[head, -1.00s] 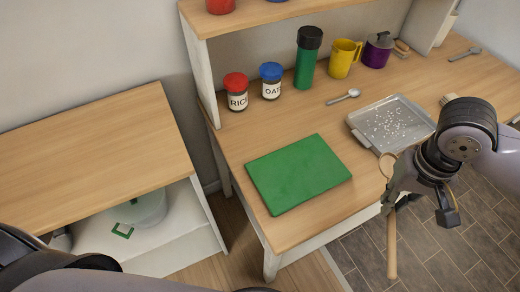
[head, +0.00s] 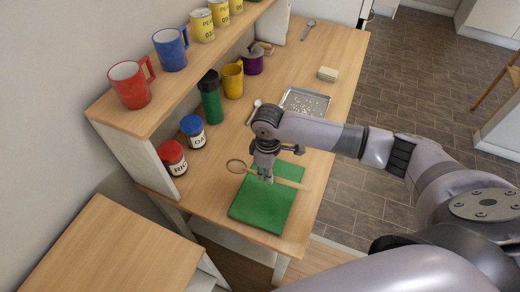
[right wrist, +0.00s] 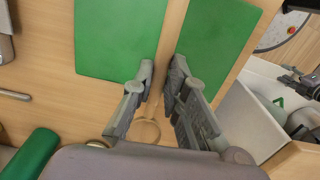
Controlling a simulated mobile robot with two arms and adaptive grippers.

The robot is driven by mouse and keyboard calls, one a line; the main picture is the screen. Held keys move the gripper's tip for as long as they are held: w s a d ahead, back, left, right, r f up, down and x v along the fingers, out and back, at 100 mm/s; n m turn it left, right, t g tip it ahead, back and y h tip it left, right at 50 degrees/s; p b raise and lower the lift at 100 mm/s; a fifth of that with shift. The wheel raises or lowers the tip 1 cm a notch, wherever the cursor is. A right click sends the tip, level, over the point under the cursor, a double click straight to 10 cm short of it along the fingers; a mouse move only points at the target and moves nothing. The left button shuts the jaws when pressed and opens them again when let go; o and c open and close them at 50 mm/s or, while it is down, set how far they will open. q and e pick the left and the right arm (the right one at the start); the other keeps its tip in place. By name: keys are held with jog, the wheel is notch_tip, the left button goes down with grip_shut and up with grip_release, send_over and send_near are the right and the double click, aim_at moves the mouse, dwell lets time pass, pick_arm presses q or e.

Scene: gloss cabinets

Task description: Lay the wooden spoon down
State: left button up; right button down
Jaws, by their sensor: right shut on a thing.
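The wooden spoon (head: 236,166) is held in my right gripper (head: 264,178), over the green cutting board (head: 262,206). Its round bowl points left and its handle runs right across the board, looking roughly level. Whether it touches the board I cannot tell. In the right wrist view the two fingers (right wrist: 160,82) are shut on the handle, the bowl (right wrist: 145,130) is near the bottom, and the handle passes in front of the board (right wrist: 118,38). My left gripper is not in view.
Red-lidded (head: 172,157) and blue-lidded (head: 193,131) jars, a green bottle (head: 210,98) and a yellow mug (head: 232,80) stand along the shelf side. A metal tray (head: 305,102) lies beyond my arm. The counter's front edge is close to the board's right.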

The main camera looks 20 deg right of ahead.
aim_at(267, 189)
jog(key=shift+w+d+f, duration=0.15)
jog(key=shift+n, duration=0.3)
jog(key=shift+s, duration=0.2)
jog(key=shift+p, duration=0.35)
jog(key=shift+f, duration=0.95)
jog(key=shift+f+b, duration=0.55)
jog(key=shift+f, duration=0.35)
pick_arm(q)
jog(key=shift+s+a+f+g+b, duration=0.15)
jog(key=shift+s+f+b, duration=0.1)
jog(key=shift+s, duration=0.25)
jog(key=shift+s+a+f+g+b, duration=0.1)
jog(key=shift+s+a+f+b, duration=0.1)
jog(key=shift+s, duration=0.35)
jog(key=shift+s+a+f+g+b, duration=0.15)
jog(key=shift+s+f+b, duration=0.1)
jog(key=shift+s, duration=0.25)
pick_arm(e)
jog(key=shift+f, duration=1.45)
